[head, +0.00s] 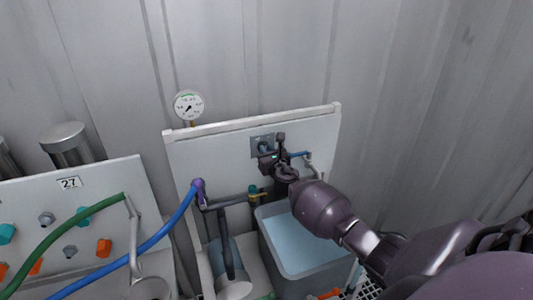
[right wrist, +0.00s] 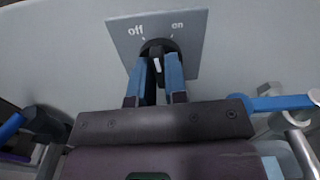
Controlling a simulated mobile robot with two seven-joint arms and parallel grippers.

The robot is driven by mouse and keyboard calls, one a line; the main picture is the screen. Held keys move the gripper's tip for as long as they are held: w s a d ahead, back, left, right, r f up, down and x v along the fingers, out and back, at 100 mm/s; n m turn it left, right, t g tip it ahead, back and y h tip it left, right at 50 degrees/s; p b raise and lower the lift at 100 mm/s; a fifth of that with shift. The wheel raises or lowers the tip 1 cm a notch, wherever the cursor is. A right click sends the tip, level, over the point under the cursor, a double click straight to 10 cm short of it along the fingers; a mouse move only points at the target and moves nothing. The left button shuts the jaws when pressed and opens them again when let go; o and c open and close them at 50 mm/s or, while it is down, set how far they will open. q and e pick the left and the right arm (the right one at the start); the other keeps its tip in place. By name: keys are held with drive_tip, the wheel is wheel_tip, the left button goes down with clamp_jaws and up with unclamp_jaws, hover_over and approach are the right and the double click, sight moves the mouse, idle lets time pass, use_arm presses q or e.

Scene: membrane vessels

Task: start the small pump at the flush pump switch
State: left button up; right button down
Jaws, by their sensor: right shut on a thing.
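The flush pump switch is a grey plate (right wrist: 188,45) on the white panel, marked "off" at left and "on" at right, with a round black knob (right wrist: 158,45). The plate also shows in the head view (head: 257,139). My right gripper (right wrist: 158,68) is shut on the knob, its blue-tipped fingers on either side. A white mark on the knob shows between the fingers; I cannot tell surely which label it points to. In the head view, my right gripper (head: 270,161) partly covers the switch. My left gripper is not in view.
A grey tub of water (head: 290,271) stands below the panel, beside a grey cylinder (head: 231,284). A round gauge (head: 188,105) sits above the panel's left end. A blue-handled valve (head: 297,154) is just right of the switch. Blue (head: 160,235) and green (head: 75,222) hoses cross at left.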

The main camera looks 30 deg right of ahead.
drive_tip(key=m+b, duration=0.1)
drive_tip(key=m, duration=0.5)
drive_tip(key=shift+d+m, duration=0.1)
drive_tip(key=shift+m, duration=0.2)
idle(0.5)
drive_tip(key=c, duration=1.1)
unclamp_jaws()
drive_tip(key=shift+c, duration=0.2)
drive_tip(key=shift+s, duration=0.1)
